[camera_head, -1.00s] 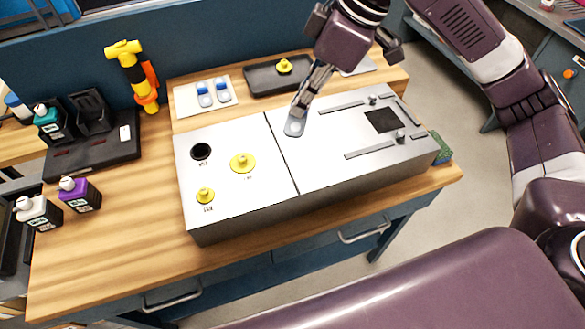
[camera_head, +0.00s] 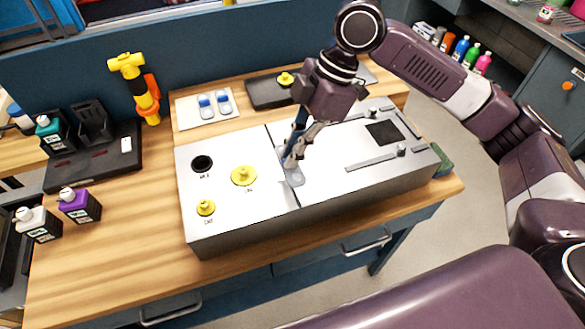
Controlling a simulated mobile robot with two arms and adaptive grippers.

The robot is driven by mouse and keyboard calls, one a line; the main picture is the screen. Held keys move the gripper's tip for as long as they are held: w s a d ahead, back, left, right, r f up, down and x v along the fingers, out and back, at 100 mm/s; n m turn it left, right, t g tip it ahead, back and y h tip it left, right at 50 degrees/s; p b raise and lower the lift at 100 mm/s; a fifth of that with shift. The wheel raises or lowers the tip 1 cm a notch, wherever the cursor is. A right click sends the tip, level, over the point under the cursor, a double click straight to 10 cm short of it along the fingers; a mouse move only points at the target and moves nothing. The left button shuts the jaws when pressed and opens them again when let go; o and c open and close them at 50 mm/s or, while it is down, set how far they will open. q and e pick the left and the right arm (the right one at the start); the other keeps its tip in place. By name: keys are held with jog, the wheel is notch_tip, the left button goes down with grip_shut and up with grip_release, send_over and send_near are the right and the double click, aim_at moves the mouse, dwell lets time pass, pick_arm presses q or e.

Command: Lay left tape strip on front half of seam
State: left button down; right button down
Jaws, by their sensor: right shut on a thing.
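A metal duct box (camera_head: 225,222) stands on the wooden bench, with a dark seam (camera_head: 273,138) running from back to front across its top. My right gripper (camera_head: 288,162) points down over the middle of the seam. It is shut on a pale grey-blue tape strip (camera_head: 293,180), which is low at the box top, by the front half of the seam. The fingers hide part of the strip and seam, so I cannot tell whether it lies flat or is centred. Two blue-and-white pieces lie on a white card (camera_head: 186,119). My left gripper is out of view.
Yellow plugs (camera_head: 244,175) and a dark hole (camera_head: 202,163) are on the box's left top; rails and a dark square (camera_head: 382,133) are on its right. A black tray (camera_head: 262,94) is behind. Bottles (camera_head: 80,206) and a yellow tool (camera_head: 133,78) stand left.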

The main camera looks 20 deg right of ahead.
aim_at(293, 172)
jog(key=shift+f, duration=3.1)
jog(key=c, duration=2.1)
grip_release()
jog(key=b+v, duration=0.1)
jog(key=v, duration=1.1)
